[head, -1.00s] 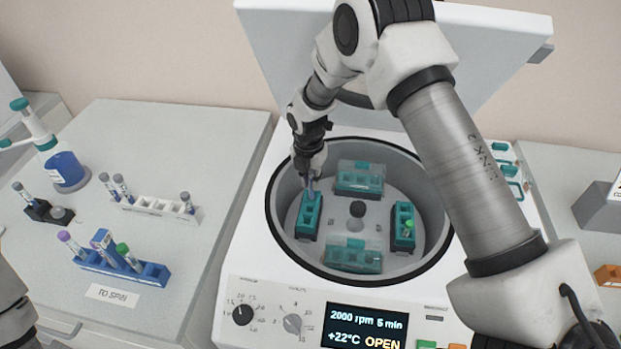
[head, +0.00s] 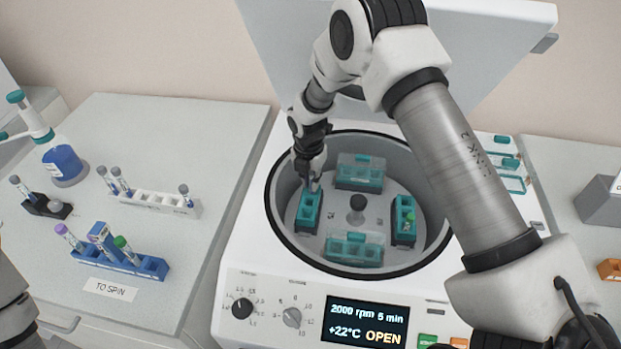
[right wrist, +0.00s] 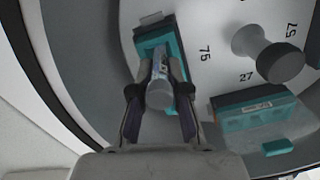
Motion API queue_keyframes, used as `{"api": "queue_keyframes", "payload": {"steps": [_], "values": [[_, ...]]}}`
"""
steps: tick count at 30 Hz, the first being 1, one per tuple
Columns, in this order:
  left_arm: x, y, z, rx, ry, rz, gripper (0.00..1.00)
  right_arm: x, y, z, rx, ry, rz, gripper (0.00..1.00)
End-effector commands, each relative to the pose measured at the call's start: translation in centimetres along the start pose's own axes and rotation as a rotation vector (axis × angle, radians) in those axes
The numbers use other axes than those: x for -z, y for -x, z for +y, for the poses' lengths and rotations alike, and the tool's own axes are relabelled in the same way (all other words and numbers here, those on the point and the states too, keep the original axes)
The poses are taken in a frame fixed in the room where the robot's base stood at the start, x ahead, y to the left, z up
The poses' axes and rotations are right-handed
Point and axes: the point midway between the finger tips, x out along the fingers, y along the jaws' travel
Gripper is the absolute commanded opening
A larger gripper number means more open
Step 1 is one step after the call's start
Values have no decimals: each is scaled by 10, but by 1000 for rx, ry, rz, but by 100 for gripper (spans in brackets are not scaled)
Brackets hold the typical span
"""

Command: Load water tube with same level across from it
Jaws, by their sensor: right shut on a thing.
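My right gripper (head: 313,185) is at the left teal bucket (head: 308,214) of the open centrifuge. It is shut on a grey-capped tube; in the right wrist view the cap (right wrist: 160,95) lies between the fingers and the tube's lower end is at the bucket (right wrist: 150,32). How deep it sits is hidden. The opposite right bucket (head: 404,232) holds a green-capped tube (head: 409,217). The white rack (head: 150,202) has several grey-capped tubes, one at its right end (head: 185,194). Water levels are too small to read. My left gripper is out of view.
The centrifuge (head: 235,285) has its lid (head: 480,45) raised. Lidded teal buckets sit at the back (head: 360,172) and front (head: 354,249). A blue TO SPIN rack (head: 120,262) with several tubes, a black holder (head: 47,206) and a blue bottle (head: 65,167) stand left.

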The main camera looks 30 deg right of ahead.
Motion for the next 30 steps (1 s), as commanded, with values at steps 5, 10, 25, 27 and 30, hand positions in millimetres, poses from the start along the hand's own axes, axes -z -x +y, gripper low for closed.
{"api": "queue_keyframes", "payload": {"steps": [5, 10, 25, 27, 30], "values": [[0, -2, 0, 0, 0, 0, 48, 0, -4, 0, 0, 0, 0, 0], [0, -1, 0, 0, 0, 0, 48, 0, -4, 0, 0, 0, 0, 0], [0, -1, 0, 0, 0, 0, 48, 0, -4, 0, 1, 0, 0, 44], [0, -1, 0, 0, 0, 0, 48, 0, -4, 0, 1, 0, 0, 44], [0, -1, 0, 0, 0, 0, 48, 0, -4, 0, 1, 0, 0, 44]]}}
